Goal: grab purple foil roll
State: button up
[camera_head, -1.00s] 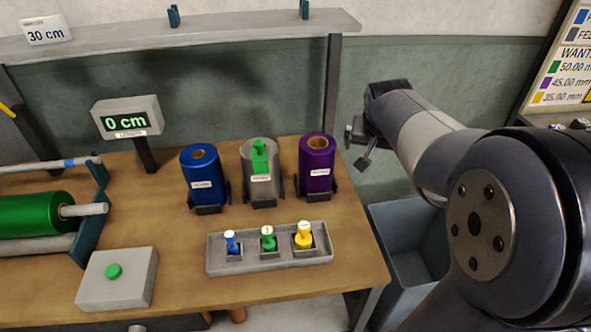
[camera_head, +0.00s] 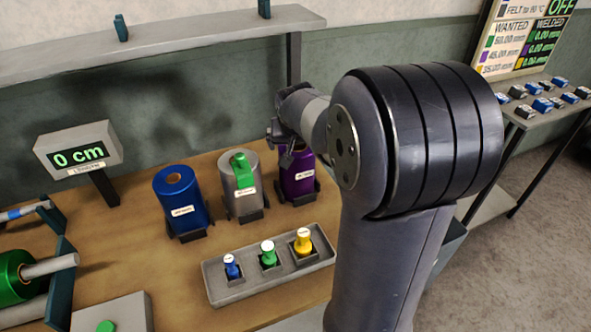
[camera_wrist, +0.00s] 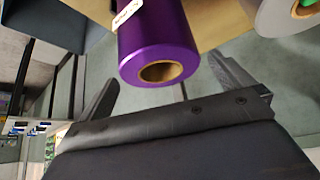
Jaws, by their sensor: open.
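The purple foil roll (camera_head: 297,181) stands upright in a dark holder at the right end of the row on the wooden table. My arm partly covers its top in the head view. In the wrist view the purple roll (camera_wrist: 160,45) shows its tan hollow core end toward the camera. My gripper (camera_wrist: 160,85) is open, with one finger on each side of the roll's end in that picture. I cannot tell whether either finger touches the roll. In the head view my gripper (camera_head: 280,135) is at the roll's top, small and partly hidden by my arm.
A silver roll (camera_head: 241,197) with a green piece on top and a blue roll (camera_head: 182,203) stand left of the purple one. A grey tray (camera_head: 222,296) with blue, green and yellow dies lies in front. A shelf (camera_head: 150,48) runs above the table.

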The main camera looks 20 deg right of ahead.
aim_at(297, 150)
jog(key=shift+p+x, duration=0.55)
jog(key=shift+x, duration=2.25)
jog(key=shift+c, duration=0.4)
